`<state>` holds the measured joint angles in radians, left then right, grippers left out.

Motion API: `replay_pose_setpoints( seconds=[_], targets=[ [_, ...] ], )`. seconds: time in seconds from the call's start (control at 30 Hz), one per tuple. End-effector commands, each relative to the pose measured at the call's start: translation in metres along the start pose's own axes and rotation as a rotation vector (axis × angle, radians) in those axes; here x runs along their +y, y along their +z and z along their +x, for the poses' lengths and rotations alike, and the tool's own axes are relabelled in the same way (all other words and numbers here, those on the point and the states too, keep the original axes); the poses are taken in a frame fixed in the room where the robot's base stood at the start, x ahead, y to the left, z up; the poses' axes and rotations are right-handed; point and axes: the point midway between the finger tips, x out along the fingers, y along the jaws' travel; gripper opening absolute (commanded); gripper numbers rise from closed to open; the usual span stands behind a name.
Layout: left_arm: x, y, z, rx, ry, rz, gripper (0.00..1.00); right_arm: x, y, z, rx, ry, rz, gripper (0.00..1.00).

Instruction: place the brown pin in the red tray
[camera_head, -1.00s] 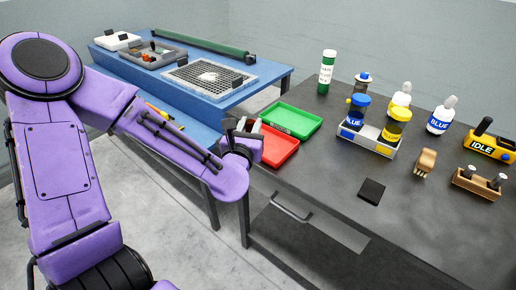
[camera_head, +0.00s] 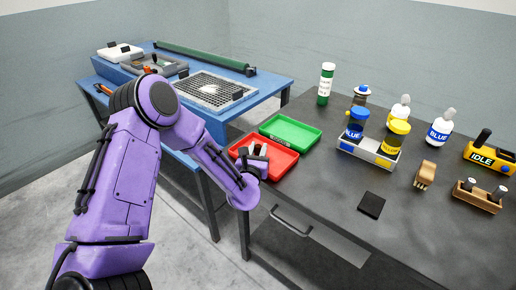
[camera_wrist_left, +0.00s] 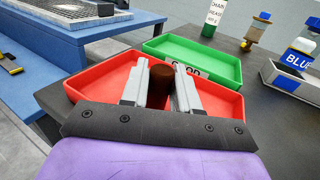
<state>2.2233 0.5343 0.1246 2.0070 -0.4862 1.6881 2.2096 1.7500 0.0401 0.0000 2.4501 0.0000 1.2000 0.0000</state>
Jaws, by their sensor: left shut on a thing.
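The brown pin (camera_wrist_left: 160,88) is a dark brown round-ended piece between the fingers of my left gripper (camera_head: 258,149). The gripper also shows in the wrist view (camera_wrist_left: 160,84), shut on the pin. In the head view I cannot make out the pin. The red tray (camera_head: 284,167) is at the left end of the dark table, and the gripper is over its left part. In the wrist view the red tray (camera_wrist_left: 92,84) spreads on both sides of the fingers. I cannot tell whether the pin touches the tray floor. My right gripper is not in view.
A green tray (camera_head: 290,131) adjoins the red one on its far side. A holder (camera_head: 366,152) with blue and yellow containers, several bottles, a brush (camera_head: 425,174) and a black pad (camera_head: 371,205) stand farther right. A blue bench (camera_head: 282,87) is behind at left.

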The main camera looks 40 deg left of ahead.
Motion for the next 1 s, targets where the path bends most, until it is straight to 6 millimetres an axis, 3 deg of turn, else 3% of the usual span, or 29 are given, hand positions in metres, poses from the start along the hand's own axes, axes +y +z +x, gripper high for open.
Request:
replay_pose_setpoints(
  seconds=[0.27, 0.3, 0.37, 0.4, 0.73, 0.87, 1.0],
  targets=[
    [0.000, -0.003, 0.000, -0.002, 0.001, -0.001, 0.00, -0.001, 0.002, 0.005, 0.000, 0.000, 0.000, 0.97],
    [0.000, -0.004, 0.000, -0.001, 0.001, 0.000, 0.33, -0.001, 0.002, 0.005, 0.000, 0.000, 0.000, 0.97],
    [0.000, -0.002, 0.000, -0.001, 0.000, 0.000, 0.52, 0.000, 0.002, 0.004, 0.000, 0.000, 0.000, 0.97],
    [0.000, -0.002, 0.000, -0.001, 0.001, 0.000, 0.55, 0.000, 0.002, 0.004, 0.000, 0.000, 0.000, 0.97],
    [0.000, 0.003, -0.001, -0.001, 0.000, 0.000, 0.55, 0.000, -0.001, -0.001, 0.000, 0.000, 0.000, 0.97],
    [0.000, -0.003, -0.027, 0.001, -0.001, -0.001, 0.55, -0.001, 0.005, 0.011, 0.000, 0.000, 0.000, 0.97],
    [-0.001, -0.004, -0.065, 0.000, -0.002, -0.001, 0.55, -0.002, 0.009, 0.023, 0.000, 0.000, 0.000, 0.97]
  ],
)
